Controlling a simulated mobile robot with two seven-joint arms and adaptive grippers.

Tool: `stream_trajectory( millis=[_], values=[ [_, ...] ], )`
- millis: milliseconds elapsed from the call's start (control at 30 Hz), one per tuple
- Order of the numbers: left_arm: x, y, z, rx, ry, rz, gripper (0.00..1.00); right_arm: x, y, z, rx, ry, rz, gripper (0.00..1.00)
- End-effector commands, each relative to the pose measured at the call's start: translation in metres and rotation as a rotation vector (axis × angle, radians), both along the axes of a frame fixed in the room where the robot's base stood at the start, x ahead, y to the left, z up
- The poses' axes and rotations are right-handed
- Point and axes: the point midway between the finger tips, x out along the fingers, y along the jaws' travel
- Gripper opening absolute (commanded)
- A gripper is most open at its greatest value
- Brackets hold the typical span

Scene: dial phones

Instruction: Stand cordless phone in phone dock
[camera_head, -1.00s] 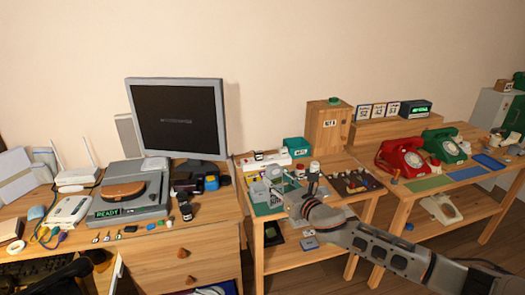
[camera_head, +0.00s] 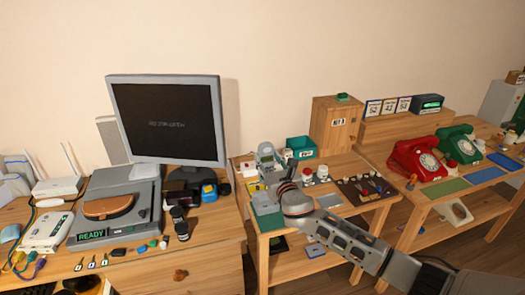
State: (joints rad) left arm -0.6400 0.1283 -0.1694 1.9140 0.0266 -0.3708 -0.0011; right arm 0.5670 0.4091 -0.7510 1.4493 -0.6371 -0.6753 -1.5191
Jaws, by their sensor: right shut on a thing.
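The cordless phone (camera_head: 266,156) is grey with a small greenish screen. It is upright above the back left part of the middle table. My right gripper (camera_head: 276,183), on the arm from the lower right, is shut on its lower part. The fingers are mostly hidden behind my own wrist. I cannot make out the phone dock for certain; the phone's lower end is hidden, so I cannot tell whether it touches anything. My left gripper is not in view.
A teal bin (camera_head: 300,146) and a wooden cabinet (camera_head: 335,125) stand behind the gripper. Red (camera_head: 418,160) and green (camera_head: 456,145) dial phones are at right.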

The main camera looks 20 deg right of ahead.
Motion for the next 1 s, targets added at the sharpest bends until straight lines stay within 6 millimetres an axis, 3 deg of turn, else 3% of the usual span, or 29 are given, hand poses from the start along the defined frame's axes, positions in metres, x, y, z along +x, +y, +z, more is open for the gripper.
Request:
stream_trajectory(
  millis=[400, 800, 1000],
  values=[
    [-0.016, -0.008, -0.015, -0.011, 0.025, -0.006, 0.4, 0.0, 0.0, -0.014, 0.0, -0.001, 0.0, 0.13],
    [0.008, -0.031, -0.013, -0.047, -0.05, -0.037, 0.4, 0.0, 0.0, -0.05, 0.0, -0.001, 0.001, 0.13],
    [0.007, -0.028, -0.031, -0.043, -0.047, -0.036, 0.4, -0.001, 0.0, -0.067, 0.0, 0.001, 0.0, 0.13]
  ],
)
